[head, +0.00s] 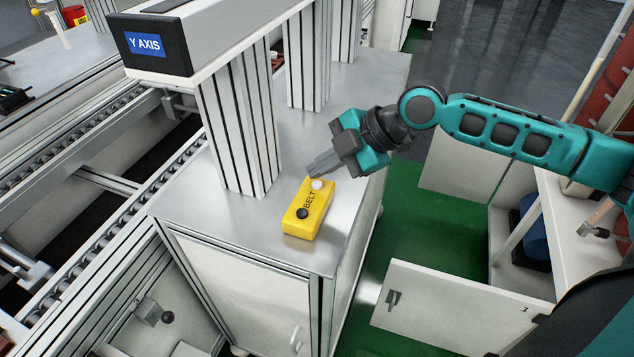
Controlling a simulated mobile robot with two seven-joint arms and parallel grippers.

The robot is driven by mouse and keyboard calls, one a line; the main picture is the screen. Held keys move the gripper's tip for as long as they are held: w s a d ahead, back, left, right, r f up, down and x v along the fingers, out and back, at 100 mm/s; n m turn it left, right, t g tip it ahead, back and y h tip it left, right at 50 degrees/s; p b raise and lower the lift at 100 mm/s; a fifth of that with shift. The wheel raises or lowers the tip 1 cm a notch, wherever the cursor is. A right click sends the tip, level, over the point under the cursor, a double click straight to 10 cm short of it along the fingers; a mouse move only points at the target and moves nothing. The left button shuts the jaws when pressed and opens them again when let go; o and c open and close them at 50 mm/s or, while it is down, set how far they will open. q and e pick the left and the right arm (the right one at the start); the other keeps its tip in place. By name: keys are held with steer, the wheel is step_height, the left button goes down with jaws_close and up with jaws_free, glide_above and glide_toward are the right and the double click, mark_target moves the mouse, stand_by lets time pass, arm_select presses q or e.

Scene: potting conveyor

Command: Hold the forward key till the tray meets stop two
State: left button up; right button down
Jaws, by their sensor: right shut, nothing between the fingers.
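A yellow control box (309,211) marked BELT lies on the grey metal cabinet top. It has a white button (317,185) at its far end and a black button (302,213) at its near end. My right gripper (312,170) is shut and empty, its fingertips just beside or above the white button. I cannot tell whether they touch it. Which button is forward is not readable. Conveyor roller rails (95,255) run along the left. I see no tray on the visible stretch and cannot make out which fitting is stop two. My left gripper is out of view.
A column (238,130) under the Y AXIS housing (147,45) stands just left of the yellow box. The cabinet top (190,205) is otherwise clear near the box. An open cabinet door (450,305) is at lower right, over green floor.

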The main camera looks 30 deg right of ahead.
stand_by(1.2)
steer(key=shift+f, duration=0.2)
stand_by(0.4)
steer(key=shift+f, duration=0.25)
steer(key=shift+f, duration=0.45)
stand_by(1.3)
steer(key=shift+r, duration=0.1)
steer(key=shift+r+p, duration=0.75)
